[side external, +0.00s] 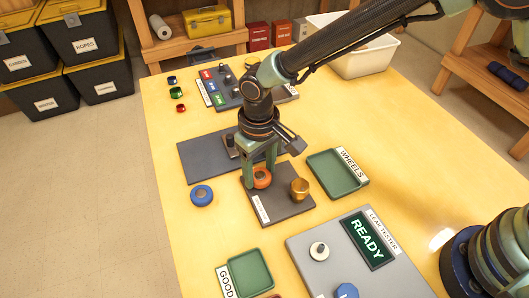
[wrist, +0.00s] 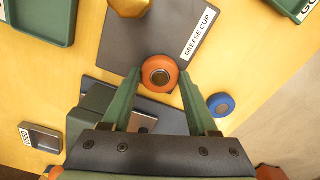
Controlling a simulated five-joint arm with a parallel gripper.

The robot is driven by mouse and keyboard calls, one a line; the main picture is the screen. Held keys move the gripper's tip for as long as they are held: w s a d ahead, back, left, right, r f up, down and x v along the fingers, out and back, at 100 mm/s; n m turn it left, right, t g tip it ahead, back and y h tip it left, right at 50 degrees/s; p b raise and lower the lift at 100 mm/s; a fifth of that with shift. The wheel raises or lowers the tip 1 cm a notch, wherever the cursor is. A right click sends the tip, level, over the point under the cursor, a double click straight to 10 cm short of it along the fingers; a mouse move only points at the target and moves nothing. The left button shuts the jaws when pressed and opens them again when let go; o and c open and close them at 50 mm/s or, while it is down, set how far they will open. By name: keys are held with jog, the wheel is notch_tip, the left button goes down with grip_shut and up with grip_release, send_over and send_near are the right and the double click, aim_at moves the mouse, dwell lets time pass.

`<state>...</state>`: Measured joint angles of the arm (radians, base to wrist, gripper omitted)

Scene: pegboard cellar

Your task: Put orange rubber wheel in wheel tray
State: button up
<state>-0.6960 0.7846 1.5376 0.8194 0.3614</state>
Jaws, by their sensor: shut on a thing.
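The orange rubber wheel (side external: 262,177) is a small ring with a metal hub, at the edge of the dark grease-cup mat. My gripper (side external: 260,168) is pointed down and shut on it; in the wrist view the wheel (wrist: 158,73) sits between the green fingertips (wrist: 160,80). I cannot tell whether the wheel touches the mat or is slightly raised. The wheel tray (side external: 335,188) is a shallow green tray labelled WHEELS, empty, to the right of my gripper. A green tray corner (wrist: 38,38) shows at upper left in the wrist view.
A brass cup (side external: 299,188) stands on the grease-cup mat (side external: 283,207), between gripper and wheel tray. A blue wheel (side external: 201,195) lies to the left. The leak tester (side external: 330,270) reads READY in front; a green GOOD tray (side external: 250,272) is at front left. Behind lies a dark mat (side external: 205,158).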

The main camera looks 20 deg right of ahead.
jog(key=shift+r, duration=2.25)
jog(key=shift+r, duration=0.1)
jog(key=shift+r, duration=1.4)
jog(key=d+r+m, duration=0.7)
jog(key=d+m, duration=0.1)
jog(key=d, duration=0.1)
jog(key=shift+s, duration=0.25)
notch_tip(320, 180, up, 4)
jog(key=m, duration=0.8)
send_over(332, 174)
notch_tip(332, 174, down, 20)
